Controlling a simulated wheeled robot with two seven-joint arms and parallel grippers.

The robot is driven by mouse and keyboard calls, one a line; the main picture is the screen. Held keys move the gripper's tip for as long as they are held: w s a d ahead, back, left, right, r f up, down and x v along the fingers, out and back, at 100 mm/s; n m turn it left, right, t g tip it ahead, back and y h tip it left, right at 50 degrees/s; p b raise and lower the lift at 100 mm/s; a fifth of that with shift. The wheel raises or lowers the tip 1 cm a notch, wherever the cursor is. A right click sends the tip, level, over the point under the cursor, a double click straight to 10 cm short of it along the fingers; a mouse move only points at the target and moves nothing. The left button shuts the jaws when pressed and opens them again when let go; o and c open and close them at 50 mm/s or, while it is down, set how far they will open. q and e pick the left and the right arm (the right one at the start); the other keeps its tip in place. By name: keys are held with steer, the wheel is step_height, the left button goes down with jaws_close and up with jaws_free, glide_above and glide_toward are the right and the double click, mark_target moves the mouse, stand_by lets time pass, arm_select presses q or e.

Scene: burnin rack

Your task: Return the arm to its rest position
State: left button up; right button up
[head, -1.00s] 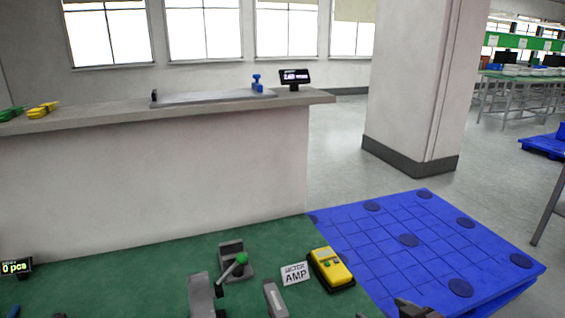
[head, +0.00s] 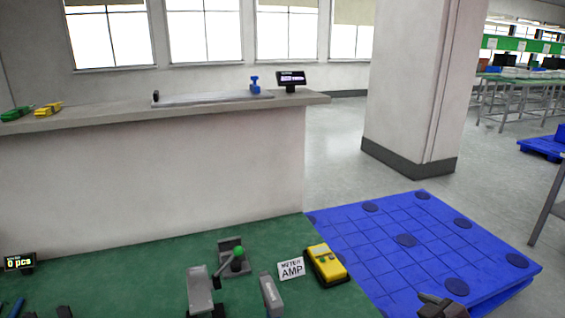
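A dark grey part of my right arm (head: 442,306), probably the gripper end, shows at the bottom edge of the head view, in front of the blue pallet. It is cut off by the frame, and its fingers cannot be made out. No object is seen in it. I cannot make out my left gripper in the head view. On the green bench top stands a grey clamp fixture with a green-knobbed lever (head: 237,253). Grey upright blocks (head: 200,289) stand near it, apart from my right arm.
A yellow meter (head: 326,265) lies beside the "METER AMP" sign (head: 291,269) on the green bench top (head: 130,283). A "0 pcs" display (head: 20,262) stands at left. The blue pallet (head: 385,240) is bare. A counter (head: 110,117) behind carries a grey tray (head: 205,98) and a small display (head: 291,79).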

steer(key=s+d+f+m+g+h, duration=0.1)
steer(key=s+d+f+g+h, duration=0.15)
steer(key=d+f, duration=1.1)
steer(key=s+d+f+m+g+h, duration=0.15)
steer(key=d+f+h, duration=0.25)
steer(key=d+f, duration=0.95)
steer(key=s+d+f+n+g+h, duration=0.1)
steer(key=s+d+f+g+h, duration=0.15)
steer(key=s+d, duration=1.2)
steer(key=s+d+f+g+h, duration=0.2)
steer(key=s+d+h, duration=0.1)
steer(key=s+d, duration=1.1)
steer(key=s+a+f+m+g+y, duration=0.1)
steer(key=s+a+f+y, duration=0.1)
steer(key=a+f, duration=0.65)
steer(key=s+a+f+y, duration=0.2)
steer(key=a+f, duration=0.4)
steer(key=a, duration=0.6)
steer(key=s+a+f+m+g+y, duration=0.1)
steer(key=s+a+f, duration=0.1)
steer(key=a+f, duration=0.65)
steer(key=s+a+m+y+p, duration=0.1)
steer(key=a+y+p, duration=0.2)
steer(key=a, duration=2.6)
steer(key=shift+s+a+y, duration=0.15)
steer(key=shift+a+y, duration=0.2)
steer(key=shift+y, duration=0.25)
